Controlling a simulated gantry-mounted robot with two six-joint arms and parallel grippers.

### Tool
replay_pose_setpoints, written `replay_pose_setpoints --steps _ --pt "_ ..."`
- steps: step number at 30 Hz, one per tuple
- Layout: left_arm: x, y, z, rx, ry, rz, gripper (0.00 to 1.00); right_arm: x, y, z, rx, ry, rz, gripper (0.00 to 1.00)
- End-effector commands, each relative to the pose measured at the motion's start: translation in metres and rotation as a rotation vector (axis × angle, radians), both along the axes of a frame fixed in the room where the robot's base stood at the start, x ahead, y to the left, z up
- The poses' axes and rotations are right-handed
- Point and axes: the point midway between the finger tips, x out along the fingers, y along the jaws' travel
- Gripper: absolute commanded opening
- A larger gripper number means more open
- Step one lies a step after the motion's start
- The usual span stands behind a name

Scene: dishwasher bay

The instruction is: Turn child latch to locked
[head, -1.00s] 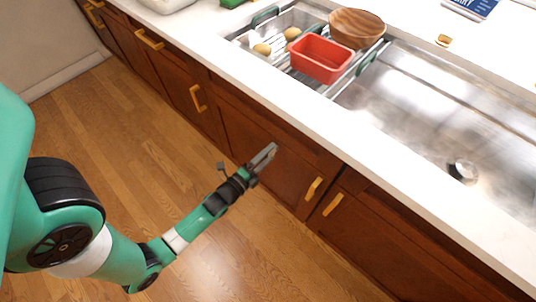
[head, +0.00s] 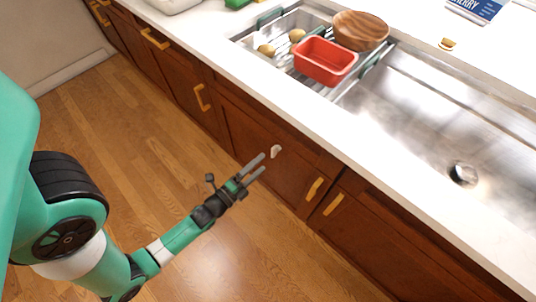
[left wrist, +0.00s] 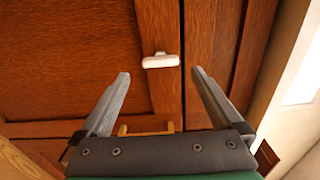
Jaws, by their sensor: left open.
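The child latch (head: 276,151) is a small white piece on the brown cabinet front below the sink. In the left wrist view the latch (left wrist: 161,61) lies roughly crosswise on the door's edge strip, beyond and between the fingertips. My left gripper (head: 261,163) is open and empty, just off the cabinet front and apart from the latch. Its two spread fingers also show in the left wrist view (left wrist: 160,72). I cannot tell from the look of the latch whether it is locked. My right gripper is not in view.
Gold handles (head: 314,189) stick out from the cabinet doors. The white counter edge (head: 300,115) runs above. A red bin (head: 325,62) and a wooden bowl (head: 360,30) stand at the sink (head: 430,120). The wooden floor (head: 130,140) is clear.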

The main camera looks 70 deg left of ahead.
Motion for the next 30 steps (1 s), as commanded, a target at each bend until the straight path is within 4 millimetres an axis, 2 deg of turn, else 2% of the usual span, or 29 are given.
replay_pose_setpoints --steps 3,9,30 --pt "-0.026 -0.013 0.002 -0.001 0.005 0.002 1.0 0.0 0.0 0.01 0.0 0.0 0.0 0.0" --pt "-0.049 -0.025 0.001 0.0 0.001 0.001 1.0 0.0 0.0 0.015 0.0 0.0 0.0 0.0" --pt "-0.051 -0.027 0.0 0.0 0.0 -0.001 1.0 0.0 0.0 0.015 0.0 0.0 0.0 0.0"
